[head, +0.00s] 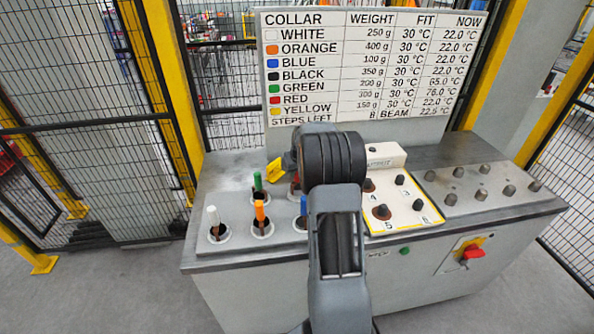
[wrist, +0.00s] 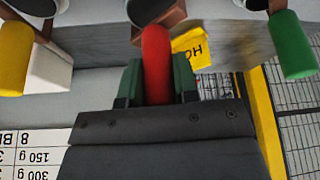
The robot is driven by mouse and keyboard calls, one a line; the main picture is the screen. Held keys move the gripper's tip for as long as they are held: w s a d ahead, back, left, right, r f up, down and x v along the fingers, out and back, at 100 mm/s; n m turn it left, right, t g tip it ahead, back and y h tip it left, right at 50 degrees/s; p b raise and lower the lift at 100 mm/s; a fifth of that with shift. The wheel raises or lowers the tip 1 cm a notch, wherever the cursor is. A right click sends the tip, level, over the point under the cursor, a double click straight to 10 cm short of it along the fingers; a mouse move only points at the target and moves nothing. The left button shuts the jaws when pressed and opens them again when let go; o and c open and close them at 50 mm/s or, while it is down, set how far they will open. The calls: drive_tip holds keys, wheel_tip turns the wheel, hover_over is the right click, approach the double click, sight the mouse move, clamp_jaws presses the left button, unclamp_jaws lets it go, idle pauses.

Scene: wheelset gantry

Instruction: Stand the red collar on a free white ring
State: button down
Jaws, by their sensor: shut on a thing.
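The red collar shows its upright red handle (wrist: 157,55) between the two dark green fingers of my gripper (wrist: 158,84) in the wrist view. My gripper is shut on that handle; a brown metal part (wrist: 150,15) joins it at the picture's top edge. In the head view only a bit of red (head: 295,181) shows beside my arm, which hides most of it. I cannot tell whether the collar touches its place. White rings on the bench hold the white (head: 213,217), orange (head: 260,213), blue (head: 303,207) and green (head: 258,182) collars. No empty white ring is clearly visible.
A yellow sign (wrist: 193,48) stands close to the red handle. The yellow collar (wrist: 14,58) and green collar (wrist: 291,45) flank it in the wrist view. A numbered cream plate (head: 408,214) with pegs lies right of my arm. A board (head: 360,65) stands behind.

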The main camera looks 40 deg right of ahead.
drive_tip(key=shift+f+b, duration=0.8)
drive_tip(key=shift+f, duration=0.1)
idle(0.3)
drive_tip(key=c, duration=1.1)
unclamp_jaws()
drive_tip(key=o, duration=0.3)
drive_tip(key=shift+f, duration=0.1)
drive_tip(key=shift+s, duration=0.1)
drive_tip(key=b+v, duration=0.1)
drive_tip(key=v, duration=1.3)
drive_tip(key=shift+b, duration=0.35)
